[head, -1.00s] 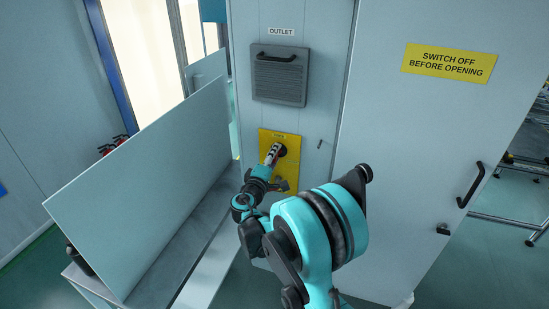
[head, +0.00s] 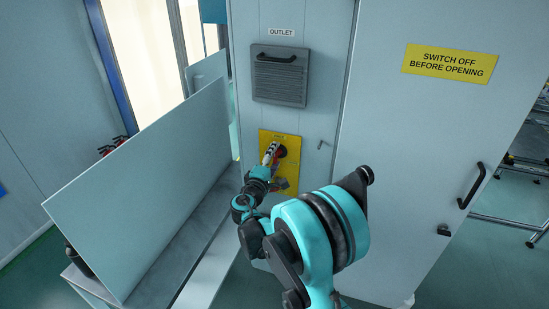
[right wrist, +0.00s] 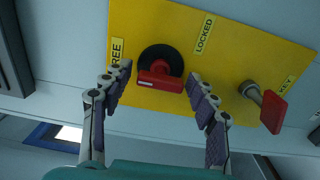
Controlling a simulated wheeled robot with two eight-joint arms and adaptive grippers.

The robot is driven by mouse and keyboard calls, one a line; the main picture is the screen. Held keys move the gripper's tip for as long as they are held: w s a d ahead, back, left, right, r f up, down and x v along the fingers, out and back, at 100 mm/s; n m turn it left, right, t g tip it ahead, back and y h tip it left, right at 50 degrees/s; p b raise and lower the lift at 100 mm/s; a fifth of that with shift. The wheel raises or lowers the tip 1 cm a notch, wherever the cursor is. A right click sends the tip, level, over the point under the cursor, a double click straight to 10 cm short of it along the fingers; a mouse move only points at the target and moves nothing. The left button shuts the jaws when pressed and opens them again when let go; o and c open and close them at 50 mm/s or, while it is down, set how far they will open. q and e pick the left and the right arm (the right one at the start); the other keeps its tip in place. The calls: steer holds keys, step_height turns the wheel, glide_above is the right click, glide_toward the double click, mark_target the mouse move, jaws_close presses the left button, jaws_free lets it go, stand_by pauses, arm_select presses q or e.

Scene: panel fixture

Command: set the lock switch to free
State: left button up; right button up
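The lock switch (right wrist: 161,66) is a round black knob with a red handle on a yellow plate (right wrist: 230,50). In the right wrist view the handle lies nearly level across the picture, below the knob's middle. The label FREE (right wrist: 117,50) is left of the knob, partly covered by a finger; LOCKED (right wrist: 203,34) is at the upper right. My right gripper (right wrist: 157,77) is open, one finger on each side of the red handle, with small gaps visible. In the head view my right gripper (head: 269,155) is at the yellow plate (head: 291,142). My left gripper is out of view.
A red key (right wrist: 272,110) on a metal stem sticks out of the plate, right of my fingers. A grey vent cover (head: 279,76) is above the plate. A slanted pale panel (head: 145,190) stands to the left, and a cabinet door with a black handle (head: 470,186) to the right.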

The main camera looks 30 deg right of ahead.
steer(key=v, duration=1.2)
stand_by(0.4)
steer(key=s+a+f+m+g+y, duration=0.2)
steer(key=s+a+f+m+y, duration=0.2)
steer(key=s, duration=0.7)
steer(key=s+a+f+m+g+y, duration=0.2)
steer(key=s+a+f+m+y, duration=0.2)
steer(key=s+a+y, duration=0.4)
steer(key=s+y, duration=0.1)
steer(key=s, duration=0.1)
steer(key=shift+s+a+g+y, duration=0.3)
steer(key=shift+s+a, duration=0.1)
